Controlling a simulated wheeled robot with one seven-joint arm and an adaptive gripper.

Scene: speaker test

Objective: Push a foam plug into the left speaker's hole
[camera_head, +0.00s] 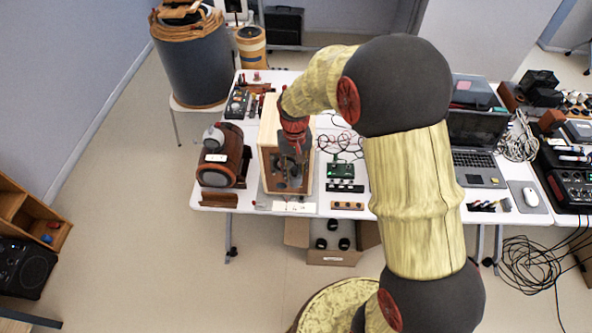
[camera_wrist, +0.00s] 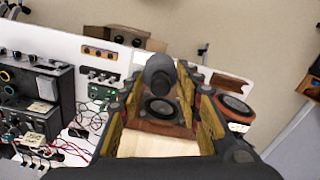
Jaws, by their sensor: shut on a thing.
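A pale wooden speaker box (camera_head: 268,138) with a darker front stands on the white table. My gripper (camera_head: 291,150) is over its front. In the wrist view, my gripper (camera_wrist: 160,88) is shut on a dark grey foam plug (camera_wrist: 159,70), held between its fingers. The box's brown front shows a black round cone (camera_wrist: 160,109) just below the plug in the picture. A rounded reddish-brown speaker (camera_head: 236,157) stands to the left of the box; it shows at the right of the wrist view (camera_wrist: 238,121). The hole itself and any contact with the plug are hidden.
A cardboard box (camera_head: 328,258) with several dark round pieces is under the table. A green board (camera_head: 340,169) with red leads, small connector strips (camera_head: 347,206) and a laptop (camera_head: 478,160) lie to the right. Paper notes (camera_head: 294,207) lie at the front edge.

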